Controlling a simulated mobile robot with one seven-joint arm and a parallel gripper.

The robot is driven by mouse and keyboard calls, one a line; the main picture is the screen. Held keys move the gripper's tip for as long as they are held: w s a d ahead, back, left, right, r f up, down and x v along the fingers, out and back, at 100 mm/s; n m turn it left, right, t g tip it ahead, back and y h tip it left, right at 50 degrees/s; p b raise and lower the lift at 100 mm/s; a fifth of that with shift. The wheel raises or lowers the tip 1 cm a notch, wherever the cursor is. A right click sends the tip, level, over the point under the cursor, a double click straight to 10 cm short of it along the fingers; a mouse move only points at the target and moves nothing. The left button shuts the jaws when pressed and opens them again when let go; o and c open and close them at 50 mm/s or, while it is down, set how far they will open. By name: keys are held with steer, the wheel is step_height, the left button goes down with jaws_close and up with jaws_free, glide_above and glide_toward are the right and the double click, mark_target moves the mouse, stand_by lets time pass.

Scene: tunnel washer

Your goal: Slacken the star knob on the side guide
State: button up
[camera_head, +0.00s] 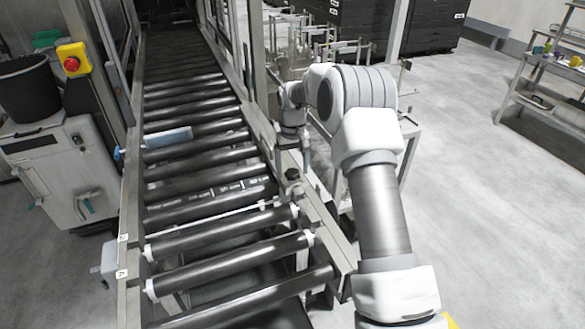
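A small dark knob (292,174), which looks like the star knob, sits on the right-hand side guide (262,128) of the roller conveyor. Its lobes are too small to make out. My arm reaches in from the lower right and bends down at its far end. My gripper (298,152) points down close above the right rail, a little behind the knob in the picture. I cannot tell whether it touches anything. Its fingers are small and partly hidden by the wrist, so their opening does not show clearly.
Black rollers (205,155) run between two metal rails, with a pale blue piece (168,137) among them. A red emergency button on a yellow box (73,60) and a grey cabinet (62,165) stand left. Shelving (545,95) stands far right.

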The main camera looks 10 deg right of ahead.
mark_target(293, 172)
stand_by(0.3)
step_height(293, 172, up, 17)
steer(key=shift+r, duration=0.2)
stand_by(0.4)
